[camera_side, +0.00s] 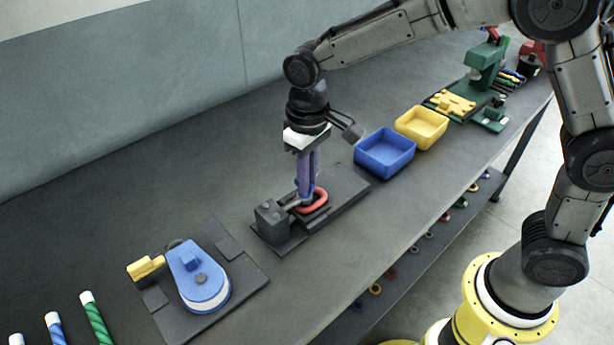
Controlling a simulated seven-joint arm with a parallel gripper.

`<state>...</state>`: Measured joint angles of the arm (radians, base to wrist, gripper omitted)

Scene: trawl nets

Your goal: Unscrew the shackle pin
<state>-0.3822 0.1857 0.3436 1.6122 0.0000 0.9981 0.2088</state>
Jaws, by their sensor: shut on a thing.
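A red shackle (312,203) lies on a dark fixture plate (344,190) near the middle of the bench. A small grey pin (291,205) shows at its left side, next to a dark block (270,215). My gripper (304,198) points straight down over the left part of the shackle, with its purple fingers close together. It is shut on the shackle pin. The fingers hide part of the pin and of the shackle, so I cannot see how far the pin sits in its thread.
A blue tray (385,170) and a yellow tray (421,139) stand to the right, both empty. A blue device on a dark plate (201,270) is at front left. Green-and-yellow tooling (455,103) is at back right. Rope pieces (95,318) lie at lower left.

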